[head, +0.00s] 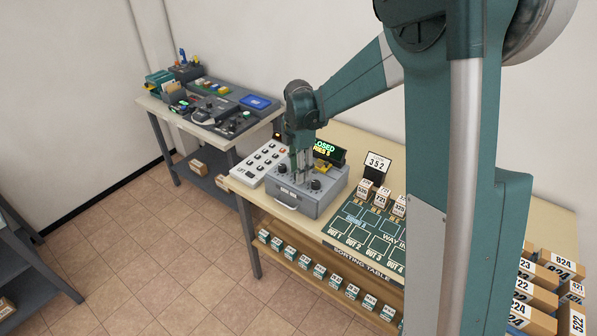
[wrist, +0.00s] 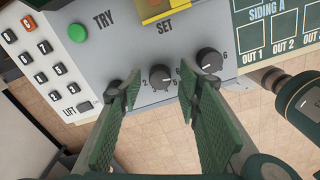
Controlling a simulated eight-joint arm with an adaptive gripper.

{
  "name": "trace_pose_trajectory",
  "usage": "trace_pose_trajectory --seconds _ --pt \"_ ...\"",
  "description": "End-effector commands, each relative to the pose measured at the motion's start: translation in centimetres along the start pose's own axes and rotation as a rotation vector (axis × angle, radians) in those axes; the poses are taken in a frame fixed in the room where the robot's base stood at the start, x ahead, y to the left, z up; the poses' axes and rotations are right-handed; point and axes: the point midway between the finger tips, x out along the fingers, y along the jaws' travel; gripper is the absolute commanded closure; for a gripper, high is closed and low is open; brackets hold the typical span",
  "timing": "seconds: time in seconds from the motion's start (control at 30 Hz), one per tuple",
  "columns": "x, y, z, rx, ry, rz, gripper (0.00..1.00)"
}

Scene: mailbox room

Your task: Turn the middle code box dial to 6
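The grey code box (head: 318,204) stands on the sorting table in the head view. In the wrist view its face (wrist: 215,22) carries a row of dark dials under the word SET. The middle dial (wrist: 160,76) lies between my two fingertips, and I cannot read its setting for sure. The right dial (wrist: 209,60) is just beyond my right finger. The left dial (wrist: 113,87) is partly covered by my left finger. My gripper (wrist: 159,80) is open, one finger on each side of the middle dial; contact is not clear. In the head view my gripper (head: 301,177) points down over the box.
A display (head: 328,150) behind the box reads CLOSED, with a partly hidden tries line. A card (head: 377,163) shows 352. A green TRY button (wrist: 77,33) and a white keypad (head: 262,162) are left of the dials. Small boxes and a track board (head: 372,232) are right.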

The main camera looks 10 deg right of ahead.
Motion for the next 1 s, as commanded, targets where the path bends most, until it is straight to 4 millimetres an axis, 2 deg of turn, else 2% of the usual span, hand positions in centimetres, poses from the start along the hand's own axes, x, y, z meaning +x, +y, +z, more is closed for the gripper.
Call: trace_pose_trajectory --seconds 0.27,0.7,1.0 --pt "-2.6 -0.1 0.0 0.000 0.000 0.000 0.66" --pt "-9.2 -0.1 0.0 0.000 0.000 0.000 0.66" --pt "-11.5 0.0 0.0 0.000 0.000 0.000 0.66"
